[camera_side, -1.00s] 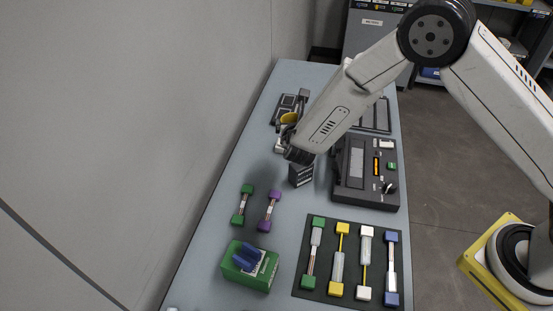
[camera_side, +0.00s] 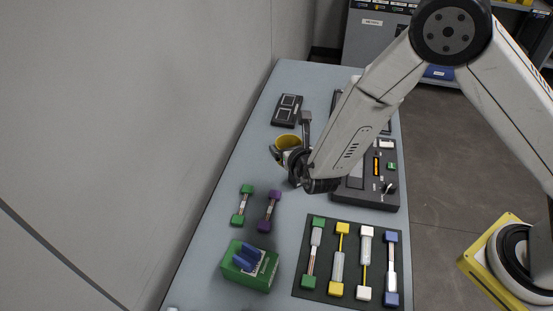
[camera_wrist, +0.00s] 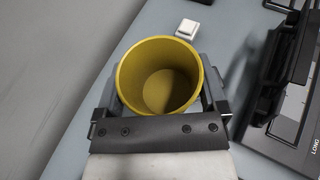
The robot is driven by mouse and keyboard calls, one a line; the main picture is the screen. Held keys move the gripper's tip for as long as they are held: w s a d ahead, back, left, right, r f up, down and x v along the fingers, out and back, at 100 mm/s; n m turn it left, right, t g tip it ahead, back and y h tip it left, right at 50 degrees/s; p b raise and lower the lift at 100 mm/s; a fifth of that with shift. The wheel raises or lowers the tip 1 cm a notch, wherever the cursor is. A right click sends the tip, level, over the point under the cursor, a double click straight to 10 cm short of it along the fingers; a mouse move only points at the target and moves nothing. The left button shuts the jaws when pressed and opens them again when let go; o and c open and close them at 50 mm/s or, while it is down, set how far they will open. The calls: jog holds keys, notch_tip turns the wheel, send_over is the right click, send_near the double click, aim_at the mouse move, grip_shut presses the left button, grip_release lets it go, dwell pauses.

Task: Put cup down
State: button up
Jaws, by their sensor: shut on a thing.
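A cup (camera_side: 287,144) with a yellow inside is held in my gripper (camera_side: 293,155) at the upper middle of the bench in the side view. In the wrist view the cup (camera_wrist: 162,82) fills the middle, its open mouth toward the camera and empty. The fingers of my gripper (camera_wrist: 160,98) are on both sides of it. In the side view the cup is tilted, and it seems to be above the bench (camera_side: 258,160). My arm hides part of the gripper and the bench behind it.
A black splicer (camera_side: 378,190) stands right of my gripper. A small white block (camera_wrist: 187,29) is beyond the cup. A dark panel (camera_side: 287,110) lies behind. Two dumbbell-shaped holders, green (camera_side: 242,204) and purple (camera_side: 269,210), a green box (camera_side: 249,266) and a dark mat (camera_side: 349,290) lie in front.

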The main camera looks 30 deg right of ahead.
jog(key=w+f, duration=0.2)
jog(key=w, duration=0.1)
jog(key=w+a+f, duration=0.1)
jog(key=w+f, duration=0.2)
jog(key=w, duration=0.1)
jog(key=w+a+f, duration=0.1)
jog(key=w+f, duration=0.1)
jog(key=w, duration=0.2)
jog(key=shift+a+f, duration=0.25)
jog(key=shift+f, duration=0.1)
jog(key=shift+w+a+f, duration=0.2)
jog(key=shift+w+f, duration=0.45)
jog(key=shift+f, duration=0.1)
jog(key=shift+w+f, duration=0.2)
jog(key=shift+f, duration=1.45)
jog(key=o, duration=1)
jog(key=shift+f, duration=0.15)
jog(key=shift+o, duration=0.2)
